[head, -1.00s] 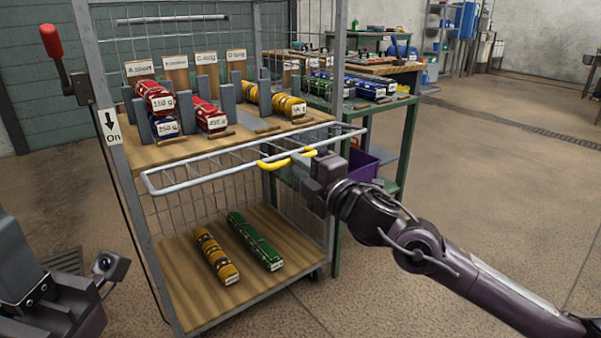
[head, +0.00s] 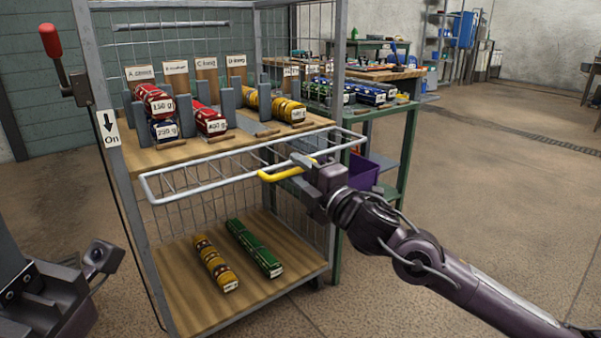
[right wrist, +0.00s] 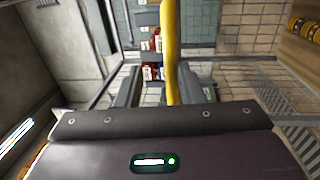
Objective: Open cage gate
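The cage gate (head: 160,190) is a pale wire frame at the front of the cage trolley. It stands folded outward, tilted away from the upper shelf, with a yellow handle (head: 283,174) on its outer side. My right gripper (head: 303,165) is at the handle's right part. In the right wrist view the yellow handle (right wrist: 171,45) runs between its two fingers, which stand apart with a gap visible on the handle's left side. My left gripper (head: 60,285) is at the lower left, away from the gate; its fingers do not show clearly.
The upper shelf (head: 180,153) holds labelled rolls between grey dividers. The lower shelf (head: 190,285) holds a yellow roll (head: 215,262) and a green roll (head: 254,247). A red-knobbed lever (head: 50,42) is on the left post. A green bench (head: 408,150) stands behind. Floor at right is open.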

